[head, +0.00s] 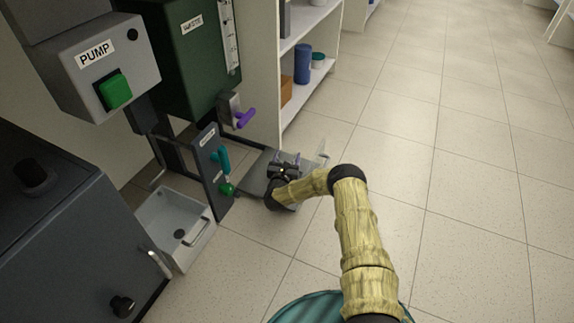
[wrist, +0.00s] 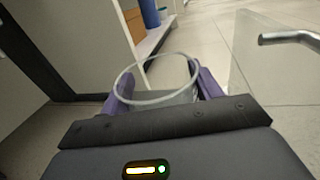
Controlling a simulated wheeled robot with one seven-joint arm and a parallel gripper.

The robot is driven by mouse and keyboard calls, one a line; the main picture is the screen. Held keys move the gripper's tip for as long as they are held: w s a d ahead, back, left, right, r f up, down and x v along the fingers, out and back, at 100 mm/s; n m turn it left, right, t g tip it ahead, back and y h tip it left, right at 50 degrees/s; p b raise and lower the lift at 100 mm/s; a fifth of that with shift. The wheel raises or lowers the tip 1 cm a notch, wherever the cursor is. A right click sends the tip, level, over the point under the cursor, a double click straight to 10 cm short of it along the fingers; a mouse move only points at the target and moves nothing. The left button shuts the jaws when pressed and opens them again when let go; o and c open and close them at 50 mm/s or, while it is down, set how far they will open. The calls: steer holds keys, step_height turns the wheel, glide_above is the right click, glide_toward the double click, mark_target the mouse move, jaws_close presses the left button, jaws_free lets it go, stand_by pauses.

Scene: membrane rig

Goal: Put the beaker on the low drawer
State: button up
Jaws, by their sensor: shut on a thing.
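The beaker (wrist: 158,97) is clear glass with a round rim, upright between the purple fingers of my gripper (wrist: 162,86) in the wrist view. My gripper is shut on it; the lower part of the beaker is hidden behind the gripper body. In the head view my gripper (head: 287,167) is over the low drawer (head: 254,181), a grey pulled-out tray near the floor. In the wrist view the drawer's clear front panel with a metal handle (wrist: 290,38) stands to the right. I cannot tell whether the beaker touches the drawer floor.
A white shelf unit (head: 262,80) with a blue container (head: 302,64) stands just behind the drawer. Open tiled floor (head: 460,170) lies right.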

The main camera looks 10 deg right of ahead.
steer(key=shift+f+b, duration=1.1)
steer(key=shift+f, duration=0.65)
steer(key=shift+f, duration=0.15)
steer(key=o, duration=1.1)
